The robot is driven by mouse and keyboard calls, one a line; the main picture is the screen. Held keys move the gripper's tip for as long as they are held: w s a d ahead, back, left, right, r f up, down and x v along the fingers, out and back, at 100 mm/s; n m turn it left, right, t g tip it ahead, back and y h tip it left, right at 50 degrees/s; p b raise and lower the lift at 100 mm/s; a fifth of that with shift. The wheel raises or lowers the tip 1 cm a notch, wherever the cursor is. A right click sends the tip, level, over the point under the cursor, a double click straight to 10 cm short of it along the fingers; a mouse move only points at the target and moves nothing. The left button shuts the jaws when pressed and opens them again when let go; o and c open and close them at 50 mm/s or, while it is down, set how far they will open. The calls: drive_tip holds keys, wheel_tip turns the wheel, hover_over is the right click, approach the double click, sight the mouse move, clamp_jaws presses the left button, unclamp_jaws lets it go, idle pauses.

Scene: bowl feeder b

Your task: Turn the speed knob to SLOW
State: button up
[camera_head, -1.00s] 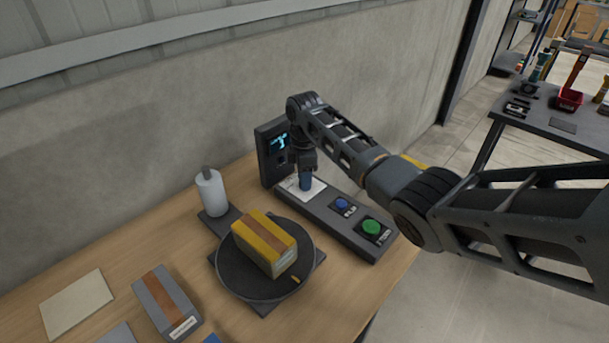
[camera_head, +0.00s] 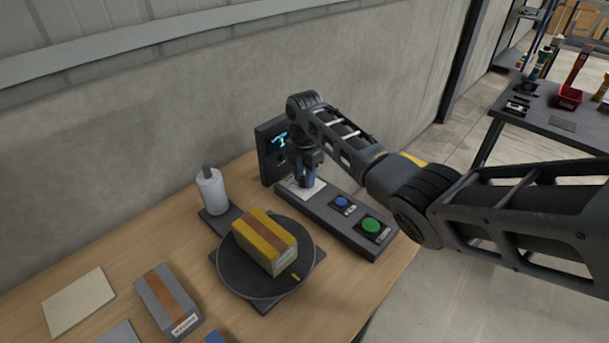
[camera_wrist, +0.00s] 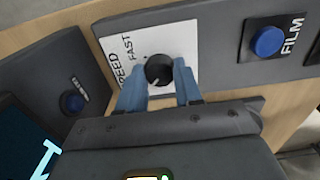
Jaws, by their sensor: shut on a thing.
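The speed knob (camera_wrist: 158,69) is a small round black knob on a white label plate (camera_wrist: 185,35). In the wrist view the plate shows "SPEED" and "FAST"; no SLOW mark can be read. A pale pointer mark on the knob faces the lower side of the picture. My gripper (camera_wrist: 160,73) has its two blue fingers on either side of the knob, shut on it. In the head view my gripper (camera_head: 305,182) points down onto the white plate (camera_head: 291,187), and its fingers hide the knob.
Beside the plate on the dark panel are a blue FILM button (camera_head: 341,202) and a green button (camera_head: 371,225). A dark display box (camera_head: 268,160) stands close behind. A turntable (camera_head: 235,272) carries a yellow-and-brown box (camera_head: 262,240). A white roll (camera_head: 211,190) stands to the left.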

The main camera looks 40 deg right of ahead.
sight(304, 179)
idle(0.4)
drive_tip(key=o, duration=1)
drive_tip(key=shift+o, duration=0.2)
drive_tip(key=shift+r, duration=0.1)
drive_tip(key=shift+r+b, duration=0.45)
drive_tip(key=shift+r, duration=3.35)
